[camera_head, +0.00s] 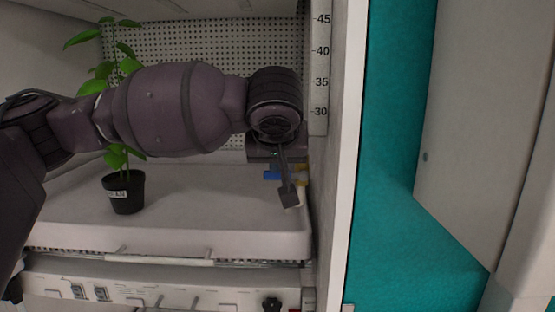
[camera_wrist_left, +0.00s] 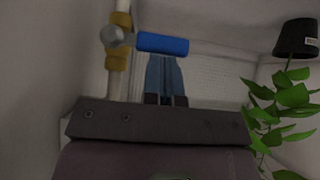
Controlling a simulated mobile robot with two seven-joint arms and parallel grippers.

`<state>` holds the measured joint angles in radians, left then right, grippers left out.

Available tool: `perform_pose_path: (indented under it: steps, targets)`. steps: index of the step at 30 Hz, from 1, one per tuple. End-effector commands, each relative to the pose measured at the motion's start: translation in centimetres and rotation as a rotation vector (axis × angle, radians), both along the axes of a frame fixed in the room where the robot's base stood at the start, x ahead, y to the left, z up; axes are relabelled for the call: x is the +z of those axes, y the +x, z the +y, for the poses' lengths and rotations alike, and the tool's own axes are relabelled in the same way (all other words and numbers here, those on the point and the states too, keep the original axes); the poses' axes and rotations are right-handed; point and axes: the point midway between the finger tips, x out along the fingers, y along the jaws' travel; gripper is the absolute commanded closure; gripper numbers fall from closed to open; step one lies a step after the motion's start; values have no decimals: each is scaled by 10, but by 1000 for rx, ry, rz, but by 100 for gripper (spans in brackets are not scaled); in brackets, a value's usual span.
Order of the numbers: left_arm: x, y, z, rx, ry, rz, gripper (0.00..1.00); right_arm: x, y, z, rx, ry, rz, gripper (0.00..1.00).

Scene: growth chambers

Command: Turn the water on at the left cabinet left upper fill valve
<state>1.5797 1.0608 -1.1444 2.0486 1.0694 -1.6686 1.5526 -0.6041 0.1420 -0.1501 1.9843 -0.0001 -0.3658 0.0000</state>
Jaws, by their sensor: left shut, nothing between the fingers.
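The fill valve has a blue lever handle (camera_head: 272,175) and a brass body (camera_head: 301,174), at the back right of a cabinet's white shelf. In the left wrist view the blue handle (camera_wrist_left: 162,44) lies across the pale pipe (camera_wrist_left: 121,84), with brass fittings (camera_wrist_left: 117,61) beside it. My left gripper (camera_head: 287,196) reaches in from the left and is shut and empty. In the wrist view its fingertips (camera_wrist_left: 163,60) are just below the handle in the picture; I cannot tell whether they touch it. My right gripper is not in view.
A black pot (camera_head: 123,192) with a leafy plant stands on the white shelf (camera_head: 215,215), left of the valve. The cabinet's right wall (camera_head: 340,130) is close beside the valve, with a height scale (camera_head: 319,70) behind. A front panel (camera_head: 190,292) runs below.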

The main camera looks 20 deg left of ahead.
Motion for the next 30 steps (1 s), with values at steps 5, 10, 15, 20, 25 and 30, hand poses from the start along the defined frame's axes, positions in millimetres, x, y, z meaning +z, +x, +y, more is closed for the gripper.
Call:
perform_pose_path:
  steps: [5,10,15,20,25,30]
  targets:
    - [-4,0,2,0,-35,-8,100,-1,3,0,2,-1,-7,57]
    - [-4,-1,2,0,-59,-16,100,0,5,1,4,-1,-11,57]
    - [-5,-1,3,1,-84,-23,100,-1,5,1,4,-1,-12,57]
    - [-8,-1,4,1,-121,-33,100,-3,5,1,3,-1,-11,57]
    - [-14,-2,6,1,-201,-54,100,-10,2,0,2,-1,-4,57]
    - [-24,-2,6,1,-334,-89,100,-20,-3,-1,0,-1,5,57]
